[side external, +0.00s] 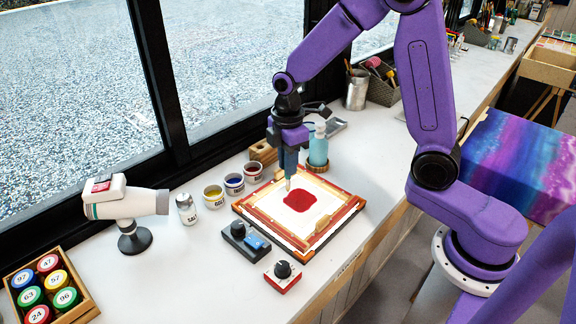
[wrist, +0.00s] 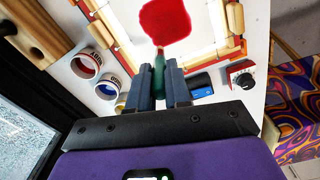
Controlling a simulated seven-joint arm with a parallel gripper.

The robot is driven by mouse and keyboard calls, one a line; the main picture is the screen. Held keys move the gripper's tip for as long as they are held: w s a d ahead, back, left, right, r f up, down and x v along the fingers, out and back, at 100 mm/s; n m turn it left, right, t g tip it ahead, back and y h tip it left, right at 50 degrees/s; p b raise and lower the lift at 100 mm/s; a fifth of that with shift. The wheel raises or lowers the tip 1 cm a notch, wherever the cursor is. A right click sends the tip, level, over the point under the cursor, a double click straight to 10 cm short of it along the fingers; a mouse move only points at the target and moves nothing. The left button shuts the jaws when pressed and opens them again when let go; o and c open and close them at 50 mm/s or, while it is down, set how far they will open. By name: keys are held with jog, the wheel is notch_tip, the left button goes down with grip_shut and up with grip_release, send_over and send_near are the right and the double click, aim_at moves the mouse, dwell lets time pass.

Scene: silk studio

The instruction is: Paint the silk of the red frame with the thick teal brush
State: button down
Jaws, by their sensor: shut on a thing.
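The red frame (side external: 337,226) lies on the white bench with white silk (side external: 274,208) stretched in it. A red painted patch (side external: 300,200) covers the middle of the silk; the patch also shows at the top of the wrist view (wrist: 165,20).
Small dye jars (side external: 213,196) stand left of the frame, with a salt shaker (side external: 186,209) and a hair dryer (side external: 125,205) beyond. A blue-switched box (side external: 245,242) and a red knob box (side external: 283,275) sit at the near side. A bottle (side external: 318,146) stands behind.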

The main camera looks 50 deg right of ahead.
jog(key=shift+r, duration=0.95)
jog(key=shift+r, duration=0.1)
